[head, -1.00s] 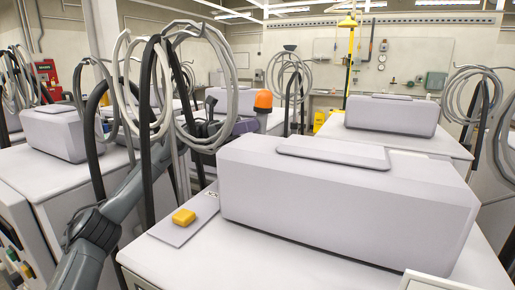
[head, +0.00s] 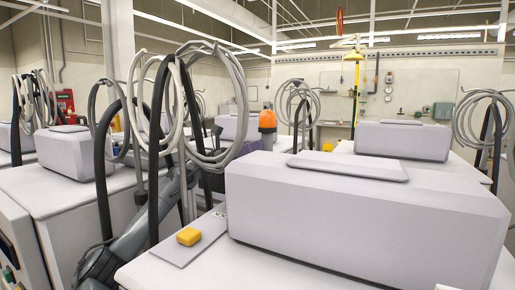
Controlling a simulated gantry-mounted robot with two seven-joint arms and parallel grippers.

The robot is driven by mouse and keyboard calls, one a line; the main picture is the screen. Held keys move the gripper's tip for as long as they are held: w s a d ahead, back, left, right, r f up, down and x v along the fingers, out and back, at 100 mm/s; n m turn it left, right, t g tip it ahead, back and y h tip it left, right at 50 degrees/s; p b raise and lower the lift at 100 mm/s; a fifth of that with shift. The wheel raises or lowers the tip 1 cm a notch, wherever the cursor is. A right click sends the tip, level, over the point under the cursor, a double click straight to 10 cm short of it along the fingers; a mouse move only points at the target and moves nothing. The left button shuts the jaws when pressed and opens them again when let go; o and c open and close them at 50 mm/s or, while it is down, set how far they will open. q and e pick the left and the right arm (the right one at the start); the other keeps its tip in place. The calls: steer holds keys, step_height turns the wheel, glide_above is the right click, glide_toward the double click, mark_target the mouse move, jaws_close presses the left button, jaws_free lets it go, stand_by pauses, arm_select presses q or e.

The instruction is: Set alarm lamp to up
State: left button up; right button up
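My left arm rises from the lower left and passes behind the hanging hoses. My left gripper (head: 247,139) is close to the lamp's left side, partly hidden by the hoses and the housing. I cannot tell whether its fingers touch the lamp or how far apart they are. My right gripper is not in view.
A large grey housing (head: 365,215) on a white cabinet fills the front right. A yellow button (head: 189,236) sits on a flat plate at its left. Coiled grey and black hoses (head: 215,105) hang in front of my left arm. More machines stand behind.

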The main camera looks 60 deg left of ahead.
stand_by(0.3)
arm_select(q)
steer(key=shift+r+p, duration=0.5)
steer(key=shift+r, duration=0.05)
steer(key=shift+w+d+r+p, duration=0.65)
steer(key=shift+d+r+p, duration=0.65)
steer(key=shift+d+r, duration=0.45)
steer(key=shift+w+d+r+p, duration=0.7)
steer(key=shift+d+r+p, duration=0.75)
steer(key=shift+d, duration=0.45)
steer(key=shift+w+d+r+p, duration=0.65)
steer(key=shift+d+r+p, duration=0.5)
steer(key=shift+d+r, duration=0.65)
steer(key=shift+d, duration=0.1)
steer(key=shift+s, duration=0.1)
steer(key=shift+s+a+r+b, duration=0.3)
steer(key=shift+s+a, duration=0.8)
steer(key=shift+a, duration=0.65)
steer(key=shift+s+a+r+b, duration=0.2)
steer(key=shift+s+a+b, duration=0.15)
steer(key=shift+s+a, duration=1.1)
steer(key=shift+s+a+r+b, duration=0.3)
steer(key=shift+s+a, duration=0.5)
steer(key=shift+a, duration=1.2)
